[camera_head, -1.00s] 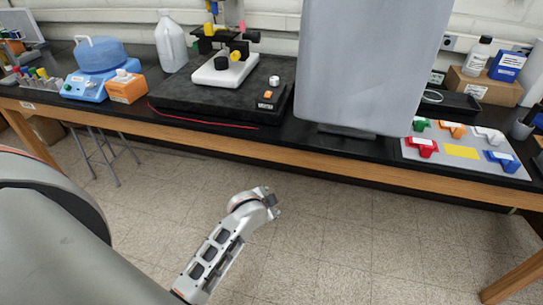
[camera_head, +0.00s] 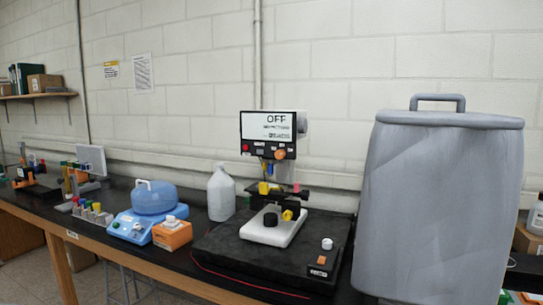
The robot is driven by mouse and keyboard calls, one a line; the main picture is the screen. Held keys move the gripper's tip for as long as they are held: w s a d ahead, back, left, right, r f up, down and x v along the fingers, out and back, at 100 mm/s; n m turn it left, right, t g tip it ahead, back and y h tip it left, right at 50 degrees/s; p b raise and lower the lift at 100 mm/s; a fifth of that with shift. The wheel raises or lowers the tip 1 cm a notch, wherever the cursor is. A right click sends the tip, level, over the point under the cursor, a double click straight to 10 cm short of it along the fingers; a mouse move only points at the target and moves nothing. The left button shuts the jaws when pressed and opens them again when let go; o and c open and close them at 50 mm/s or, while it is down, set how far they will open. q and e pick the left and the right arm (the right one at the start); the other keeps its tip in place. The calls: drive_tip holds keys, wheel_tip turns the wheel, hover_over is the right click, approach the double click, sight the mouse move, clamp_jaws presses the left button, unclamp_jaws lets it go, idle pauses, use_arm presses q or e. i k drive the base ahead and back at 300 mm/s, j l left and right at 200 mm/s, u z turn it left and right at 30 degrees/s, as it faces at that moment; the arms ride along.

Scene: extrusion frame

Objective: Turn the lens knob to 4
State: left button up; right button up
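A microscope-like instrument with a white base (camera_head: 267,231) stands on a black slab (camera_head: 225,246) at mid-picture. Its screen (camera_head: 268,126) reads OFF at the top; the smaller lines are too small to read. An orange knob (camera_head: 280,154) sits below the screen. A black round part (camera_head: 270,219) sits on the white base, with a yellow knob (camera_head: 287,215) to its right. A white round knob (camera_head: 327,244) and an orange switch (camera_head: 321,260) are at the slab's right front. I cannot tell which is the lens knob, nor its setting. Neither gripper is in view.
A large grey container (camera_head: 440,210) stands close to the right of the slab. A blue-topped device (camera_head: 150,203), an orange box (camera_head: 172,234) and a white jug (camera_head: 221,195) stand to the left. A red cord (camera_head: 235,286) runs along the slab's front.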

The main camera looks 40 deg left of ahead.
sight(280, 154)
drive_tip(key=i+j, duration=0.1)
drive_tip(key=j, duration=0.9)
drive_tip(key=i+j+z, duration=0.1)
drive_tip(key=j, duration=0.9)
drive_tip(key=i+j, duration=0.1)
drive_tip(key=j, duration=0.9)
